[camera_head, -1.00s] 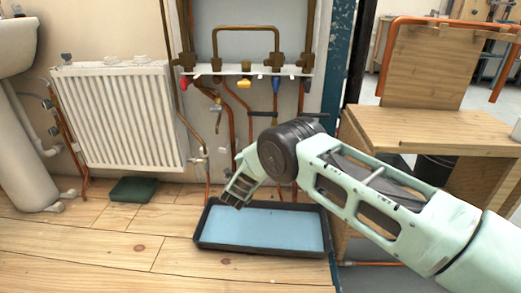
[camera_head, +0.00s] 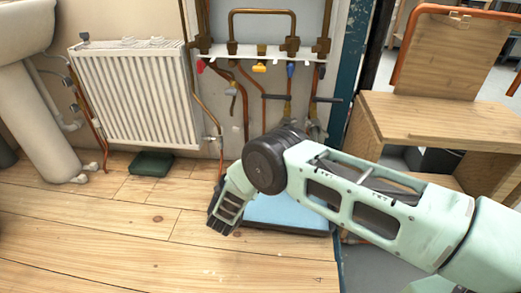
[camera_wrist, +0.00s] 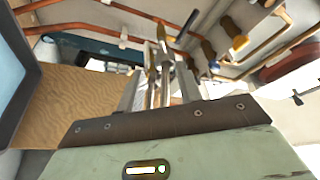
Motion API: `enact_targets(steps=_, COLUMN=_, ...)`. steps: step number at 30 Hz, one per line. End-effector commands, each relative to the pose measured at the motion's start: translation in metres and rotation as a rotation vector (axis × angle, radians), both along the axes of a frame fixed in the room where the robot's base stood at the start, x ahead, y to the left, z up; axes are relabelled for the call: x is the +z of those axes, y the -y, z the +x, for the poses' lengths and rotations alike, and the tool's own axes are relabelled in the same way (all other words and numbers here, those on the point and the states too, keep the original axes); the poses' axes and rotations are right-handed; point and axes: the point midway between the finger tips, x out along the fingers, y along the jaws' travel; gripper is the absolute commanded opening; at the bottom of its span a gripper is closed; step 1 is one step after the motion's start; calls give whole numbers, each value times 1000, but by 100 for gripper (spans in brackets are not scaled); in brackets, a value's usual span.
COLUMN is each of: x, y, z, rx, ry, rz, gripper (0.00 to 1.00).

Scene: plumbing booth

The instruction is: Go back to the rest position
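My gripper (camera_head: 222,214) hangs low at the end of my arm, pointing down and slightly left, in front of the left end of the blue-floored tray (camera_head: 285,211). The head view shows nothing clearly held in it. In the wrist view my gripper (camera_wrist: 160,88) shows at the centre, with thin metal parts and brass fittings crowded behind it. I cannot tell from this whether its fingers are apart or closed. My arm hides the tray's left and upper parts.
A white radiator (camera_head: 137,95) and a green box (camera_head: 151,163) are at left, beside a pedestal basin (camera_head: 45,125). Copper pipes with coloured valves (camera_head: 259,67) line the back wall. A wooden bench (camera_head: 430,110) stands right. Floor at front left is clear.

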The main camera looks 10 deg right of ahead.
Motion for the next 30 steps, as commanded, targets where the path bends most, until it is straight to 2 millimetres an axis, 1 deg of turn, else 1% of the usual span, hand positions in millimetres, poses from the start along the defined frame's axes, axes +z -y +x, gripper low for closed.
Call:
enact_targets(steps=3, x=-2, y=-6, z=-8, rx=1, ry=-1, rz=-1, gripper=35)
enact_targets(steps=6, x=-3, y=-8, z=-10, rx=0, ry=0, rz=0, gripper=35)
enact_targets(steps=20, x=-2, y=-8, z=-9, rx=2, ry=-2, rz=2, gripper=35)
enact_targets(steps=23, x=9, y=-15, z=0, rx=33, ry=-30, rz=20, gripper=35)
enact_targets(steps=25, x=24, y=-25, z=11, rx=84, ry=-81, rz=43, gripper=35)
enact_targets(steps=26, x=32, y=-31, z=18, rx=116, ry=-109, rz=56, gripper=35)
enact_targets(steps=27, x=45, y=-41, z=25, rx=165, ry=-154, rz=73, gripper=35)
enact_targets(steps=29, x=65, y=-59, z=35, rx=254, ry=-233, rz=95, gripper=35)
enact_targets(steps=30, x=80, y=-71, z=39, rx=318, ry=-286, rz=104, gripper=35)
